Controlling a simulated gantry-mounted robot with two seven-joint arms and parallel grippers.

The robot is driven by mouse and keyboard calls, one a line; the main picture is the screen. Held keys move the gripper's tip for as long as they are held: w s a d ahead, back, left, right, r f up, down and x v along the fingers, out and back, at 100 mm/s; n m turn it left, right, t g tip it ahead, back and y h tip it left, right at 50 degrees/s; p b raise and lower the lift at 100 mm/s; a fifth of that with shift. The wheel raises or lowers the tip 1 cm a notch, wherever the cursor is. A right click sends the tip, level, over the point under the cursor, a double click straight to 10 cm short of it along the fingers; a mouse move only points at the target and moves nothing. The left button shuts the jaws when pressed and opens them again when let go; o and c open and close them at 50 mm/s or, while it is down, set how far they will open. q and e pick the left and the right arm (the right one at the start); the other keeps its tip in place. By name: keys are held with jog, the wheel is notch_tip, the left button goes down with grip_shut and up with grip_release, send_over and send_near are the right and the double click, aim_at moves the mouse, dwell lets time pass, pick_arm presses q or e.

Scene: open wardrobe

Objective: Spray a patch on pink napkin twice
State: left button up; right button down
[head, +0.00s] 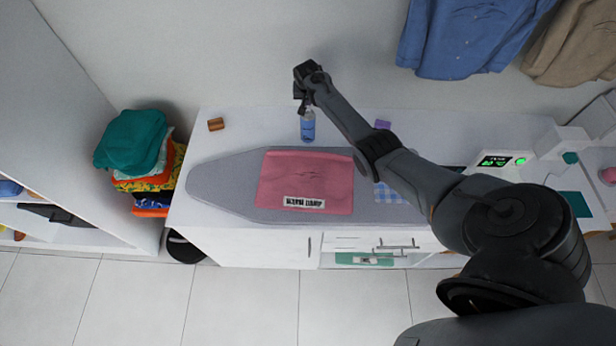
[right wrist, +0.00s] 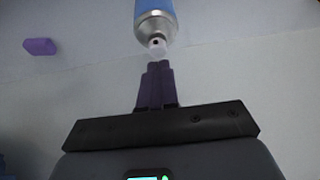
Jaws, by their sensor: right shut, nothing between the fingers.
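The pink napkin (head: 325,170) lies flat on the grey ironing board, with creases in its middle and a white label with black letters near its front edge. A blue spray bottle (head: 307,128) stands upright behind the napkin. My right gripper (head: 302,106) is over the bottle's top. In the right wrist view my right gripper (right wrist: 157,68) has its fingers together and empty, with the tips right by the bottle's nozzle (right wrist: 156,42); I cannot tell whether they touch. The bottle's blue body (right wrist: 153,8) is cut off by the frame edge. My left gripper is not in view.
The ironing board (head: 222,175) lies on a white cabinet top. A brown block (head: 216,124) and a purple block (head: 383,124) lie at the back. Folded clothes (head: 135,145) are stacked at left. A blue checked cloth (head: 386,194) is right of the napkin. Shirts (head: 455,38) hang above.

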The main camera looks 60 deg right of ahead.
jog(key=shift+f, duration=0.25)
jog(key=shift+f+b, duration=0.65)
jog(key=shift+r+p, duration=0.9)
jog(key=shift+p, duration=0.1)
jog(key=shift+f, duration=0.25)
